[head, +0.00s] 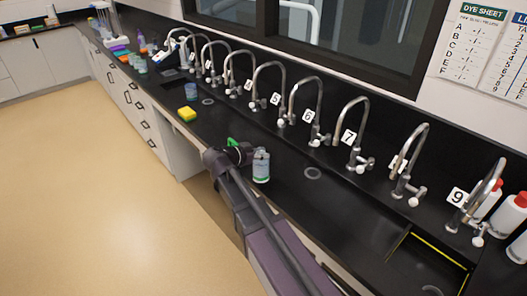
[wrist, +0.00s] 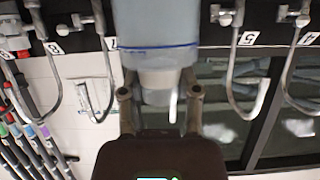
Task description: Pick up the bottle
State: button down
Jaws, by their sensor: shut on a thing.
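The bottle (head: 261,167) is a small clear, pale blue-grey one with a label and a light top, upright at the front part of the black counter. My gripper (head: 249,154) reaches it from the left and is shut on its upper part. In the wrist view the bottle (wrist: 157,30) hangs upside down in the picture, with a blue line round it, and my gripper (wrist: 160,95) has a finger on each side of its neck. I cannot tell whether its base touches the counter.
A row of numbered taps (head: 354,135) runs along the back of the black counter (head: 330,205). A yellow sponge (head: 187,114) and a blue container (head: 191,91) stand further left. A sink (head: 425,268) lies at the right, near white bottles with red caps (head: 508,215).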

jog(key=shift+r, duration=0.15)
dwell(0.6)
notch_tip(320, 180, up, 16)
jog(key=p, duration=1.6)
